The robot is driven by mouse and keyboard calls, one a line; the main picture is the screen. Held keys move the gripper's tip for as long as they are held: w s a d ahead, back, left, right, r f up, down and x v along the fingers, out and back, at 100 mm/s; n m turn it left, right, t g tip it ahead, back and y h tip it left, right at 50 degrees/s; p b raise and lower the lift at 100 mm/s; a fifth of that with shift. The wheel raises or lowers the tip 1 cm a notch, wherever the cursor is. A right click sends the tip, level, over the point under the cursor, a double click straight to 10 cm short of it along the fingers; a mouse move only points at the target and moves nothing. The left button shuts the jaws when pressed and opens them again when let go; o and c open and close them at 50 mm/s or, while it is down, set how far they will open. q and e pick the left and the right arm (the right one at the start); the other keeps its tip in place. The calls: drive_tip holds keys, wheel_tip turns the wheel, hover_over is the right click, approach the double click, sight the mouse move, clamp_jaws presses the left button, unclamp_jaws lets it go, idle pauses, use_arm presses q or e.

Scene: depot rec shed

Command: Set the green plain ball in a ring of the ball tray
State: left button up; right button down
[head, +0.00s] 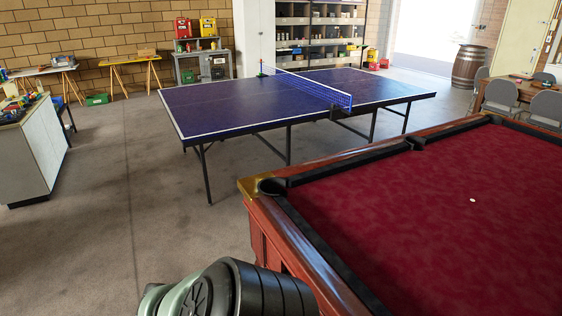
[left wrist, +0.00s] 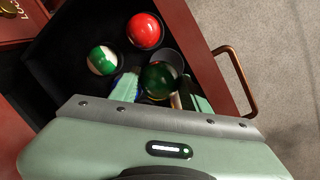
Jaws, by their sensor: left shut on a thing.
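In the left wrist view my left gripper (left wrist: 160,88) is shut on the dark green plain ball (left wrist: 157,74). The ball is over a black ball tray (left wrist: 75,45) in a reddish-brown drawer. A round dark ring (left wrist: 168,57) shows just behind the ball and looks empty. I cannot tell how high the ball is above the tray. A red ball (left wrist: 145,31) and a white ball with a green stripe (left wrist: 103,60) sit in the tray. The gripper hides the tray's near part. My right gripper is in neither view.
The drawer has a bronze handle (left wrist: 234,78) on its right side, with bare floor (left wrist: 275,50) beyond. The head view shows a red-clothed pool table (head: 440,220) at the right and a blue table-tennis table (head: 240,100) behind it. Open floor lies to the left.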

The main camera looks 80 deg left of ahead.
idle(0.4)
use_arm(q)
drive_tip(key=o, duration=1.6)
drive_tip(key=shift+s, duration=0.1)
drive_tip(key=shift+c, duration=0.2)
drive_tip(key=shift+r, duration=0.1)
drive_tip(key=r, duration=0.2)
drive_tip(key=r+p, duration=0.1)
drive_tip(key=r, duration=0.1)
drive_tip(key=s+r, duration=0.1)
drive_tip(key=r, duration=0.1)
drive_tip(key=shift+s+a+p, duration=0.1)
drive_tip(key=shift+a+p, duration=0.2)
drive_tip(key=shift+r, duration=0.75)
